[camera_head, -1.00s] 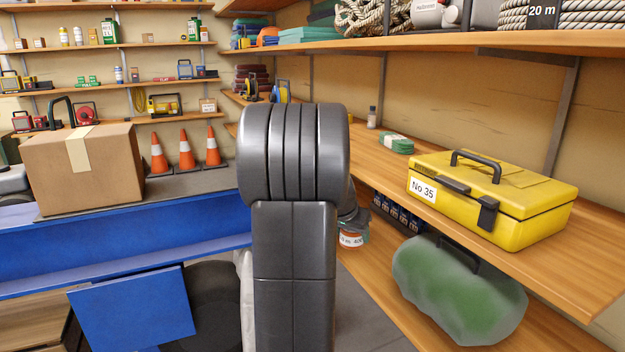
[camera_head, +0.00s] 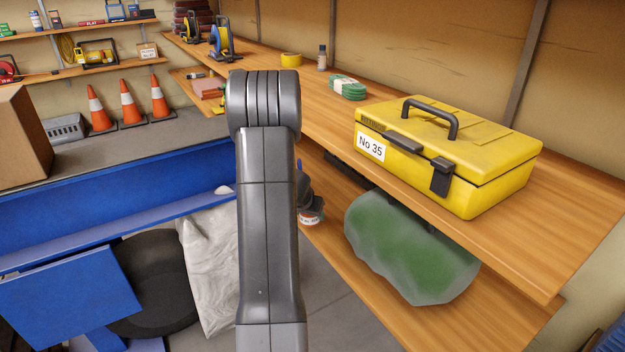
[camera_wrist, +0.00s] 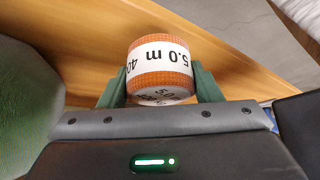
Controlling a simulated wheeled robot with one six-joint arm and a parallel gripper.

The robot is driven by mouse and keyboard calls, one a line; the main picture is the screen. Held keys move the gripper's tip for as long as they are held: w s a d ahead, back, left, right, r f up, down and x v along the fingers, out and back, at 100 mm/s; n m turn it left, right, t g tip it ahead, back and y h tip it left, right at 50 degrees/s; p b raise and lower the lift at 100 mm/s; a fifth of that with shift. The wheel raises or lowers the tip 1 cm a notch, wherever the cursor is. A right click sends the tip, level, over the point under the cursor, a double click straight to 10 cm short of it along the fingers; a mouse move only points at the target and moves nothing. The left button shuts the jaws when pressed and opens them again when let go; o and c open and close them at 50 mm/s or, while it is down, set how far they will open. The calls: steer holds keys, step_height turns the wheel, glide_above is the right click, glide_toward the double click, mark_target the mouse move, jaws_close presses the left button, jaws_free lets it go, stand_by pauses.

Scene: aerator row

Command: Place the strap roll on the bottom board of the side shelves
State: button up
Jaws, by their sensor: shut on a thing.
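The strap roll (camera_wrist: 160,60) is an orange woven roll with a white label reading "5.0 m". My gripper (camera_wrist: 160,88) is shut on it, with a green finger at each side. In the head view the roll (camera_head: 311,218) shows small, just right of my arm, with part of my gripper (camera_head: 309,203) above it. The roll is at this board's left edge in the head view. The wrist view shows wood behind the roll; I cannot tell whether they touch.
A green bundle in cloudy wrap (camera_head: 410,250) is on the bottom board, close to my gripper's left in the wrist view. A yellow toolbox (camera_head: 445,160) stands on the upper board (camera_head: 580,225). A pale sack (camera_head: 208,270) and blue panel (camera_head: 70,300) are at left.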

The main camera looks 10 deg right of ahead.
steer(key=w+d+p, duration=0.2)
steer(key=w, duration=0.2)
steer(key=w+d+p, duration=0.3)
steer(key=w, duration=0.1)
steer(key=w+d+p, duration=0.2)
steer(key=w, duration=0.2)
steer(key=shift+d, duration=0.35)
steer(key=shift+f+b, duration=0.55)
steer(key=shift+f, duration=1.15)
steer(key=shift+f+b, duration=0.2)
steer(key=shift+b, duration=0.15)
steer(key=o, duration=1.1)
steer(key=shift+r, duration=0.1)
steer(key=shift+s+a+r+p, duration=0.1)
steer(key=shift+s+r+p, duration=0.05)
steer(key=shift+r+p, duration=0.3)
steer(key=v, duration=0.7)
